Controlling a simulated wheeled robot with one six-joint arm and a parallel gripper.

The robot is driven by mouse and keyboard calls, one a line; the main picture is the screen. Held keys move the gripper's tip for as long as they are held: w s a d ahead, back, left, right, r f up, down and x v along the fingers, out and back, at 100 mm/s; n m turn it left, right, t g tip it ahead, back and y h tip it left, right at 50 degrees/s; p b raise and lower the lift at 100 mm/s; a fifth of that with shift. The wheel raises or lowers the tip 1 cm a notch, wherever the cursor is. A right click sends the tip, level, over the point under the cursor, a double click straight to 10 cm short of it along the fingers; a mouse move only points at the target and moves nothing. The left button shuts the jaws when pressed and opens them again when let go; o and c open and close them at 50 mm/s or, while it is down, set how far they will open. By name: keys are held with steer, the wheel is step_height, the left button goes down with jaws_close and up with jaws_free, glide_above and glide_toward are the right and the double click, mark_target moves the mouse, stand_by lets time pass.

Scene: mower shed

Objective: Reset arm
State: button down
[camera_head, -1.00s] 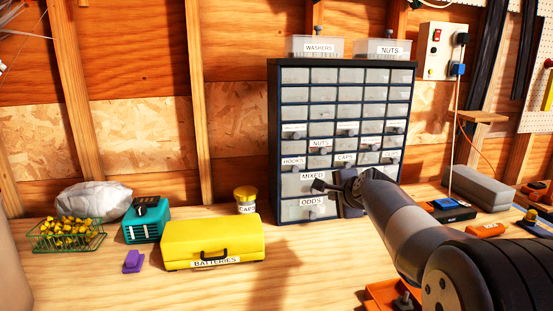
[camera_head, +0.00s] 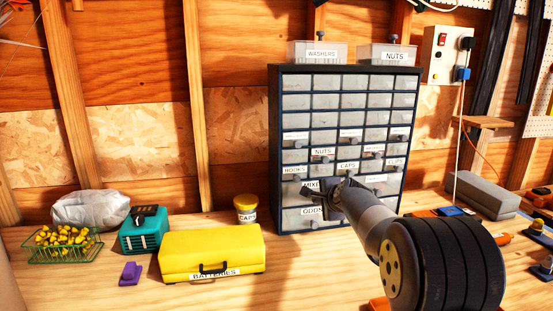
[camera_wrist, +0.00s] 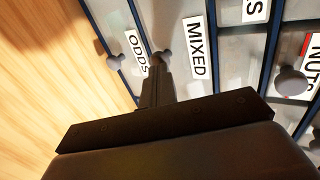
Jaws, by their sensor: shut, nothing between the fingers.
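My gripper (camera_head: 318,187) is in front of the lower drawers of the dark drawer cabinet (camera_head: 273,150). In the wrist view, my gripper (camera_wrist: 157,65) shows its fingers together with nothing held. The fingertips overlap the area near the drawers labelled MIXED (camera_wrist: 196,47) and ODDS (camera_wrist: 138,50); I cannot tell whether they touch. My gripper hides part of the MIXED label in the head view.
A yellow BATTERIES case (camera_head: 211,250), a CAPS jar (camera_head: 246,209), a teal box (camera_head: 144,232), a purple block (camera_head: 130,273) and a green wire basket (camera_head: 64,246) stand on the bench to the left. A grey case (camera_head: 481,194) lies to the right.

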steer(key=s+d+r+b, duration=0.2)
steer(key=s+b, duration=0.1)
steer(key=s, duration=0.9)
steer(key=s+d+r+b, duration=0.2)
steer(key=s+r+b, duration=0.1)
steer(key=s, duration=0.9)
steer(key=shift+d+b, duration=0.4)
steer(key=shift+b, duration=0.25)
steer(key=shift+s+r, duration=0.1)
steer(key=shift+r, duration=0.05)
